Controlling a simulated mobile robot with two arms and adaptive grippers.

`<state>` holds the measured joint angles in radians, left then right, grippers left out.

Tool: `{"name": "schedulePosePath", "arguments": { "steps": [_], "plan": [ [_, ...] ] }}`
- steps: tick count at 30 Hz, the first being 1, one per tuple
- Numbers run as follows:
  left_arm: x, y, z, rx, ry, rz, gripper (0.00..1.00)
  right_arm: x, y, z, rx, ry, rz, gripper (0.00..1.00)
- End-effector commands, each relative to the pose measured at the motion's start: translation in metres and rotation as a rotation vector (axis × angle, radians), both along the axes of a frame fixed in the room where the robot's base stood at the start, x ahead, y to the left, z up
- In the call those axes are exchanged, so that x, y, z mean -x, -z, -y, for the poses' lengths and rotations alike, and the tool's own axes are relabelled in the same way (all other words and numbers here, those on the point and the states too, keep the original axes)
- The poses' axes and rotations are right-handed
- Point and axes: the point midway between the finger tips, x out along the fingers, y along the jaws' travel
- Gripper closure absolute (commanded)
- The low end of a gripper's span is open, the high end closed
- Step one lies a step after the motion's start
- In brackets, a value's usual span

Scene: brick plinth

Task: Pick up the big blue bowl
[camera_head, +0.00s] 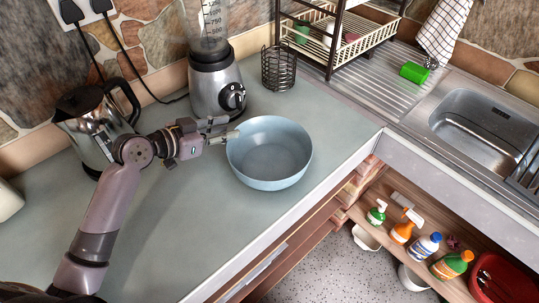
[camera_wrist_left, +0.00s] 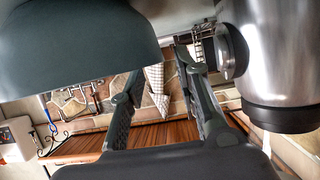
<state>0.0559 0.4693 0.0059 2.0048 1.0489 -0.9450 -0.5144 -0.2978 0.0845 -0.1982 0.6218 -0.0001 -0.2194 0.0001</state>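The big blue bowl (camera_head: 270,158) stands upright on the grey counter near its front edge, in the head view. My left gripper (camera_head: 230,128) reaches in from the left at the bowl's upper left rim, with its fingers pointing right. In the left wrist view the bowl (camera_wrist_left: 75,40) shows as a large dark shape at the upper left, beside the fingers. The two fingers of my left gripper (camera_wrist_left: 157,65) are apart there, with no rim seen between them. I cannot tell whether a finger touches the bowl. My right gripper is not in view.
A blender (camera_head: 215,80) stands close behind my left gripper. A kettle (camera_head: 95,120) is at the left, and a wire holder (camera_head: 278,68) is behind the bowl. A dish rack (camera_head: 350,35) and sink (camera_head: 480,130) are at the right.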

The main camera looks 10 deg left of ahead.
Motion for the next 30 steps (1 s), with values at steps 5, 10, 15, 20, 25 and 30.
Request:
{"name": "schedulePosePath", "arguments": {
  "steps": [5, 10, 15, 20, 25, 30],
  "plan": [
    [-0.012, 0.005, 0.014, 0.007, 0.000, -0.002, 0.70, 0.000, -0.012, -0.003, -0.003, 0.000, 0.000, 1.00],
    [-0.029, 0.017, 0.028, 0.004, -0.002, -0.001, 0.70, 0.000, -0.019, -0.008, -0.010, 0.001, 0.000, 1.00],
    [-0.035, 0.023, 0.032, 0.000, -0.001, 0.000, 0.70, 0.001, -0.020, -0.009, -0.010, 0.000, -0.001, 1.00],
    [-0.035, 0.023, 0.032, 0.000, -0.001, 0.000, 0.70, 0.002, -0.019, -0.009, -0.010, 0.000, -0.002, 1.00],
    [-0.034, 0.023, 0.032, 0.000, -0.001, 0.000, 0.81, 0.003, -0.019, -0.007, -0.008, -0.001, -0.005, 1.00],
    [-0.034, 0.023, 0.032, 0.000, -0.001, 0.000, 0.92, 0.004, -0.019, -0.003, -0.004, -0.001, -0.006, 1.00]
  ]
}}
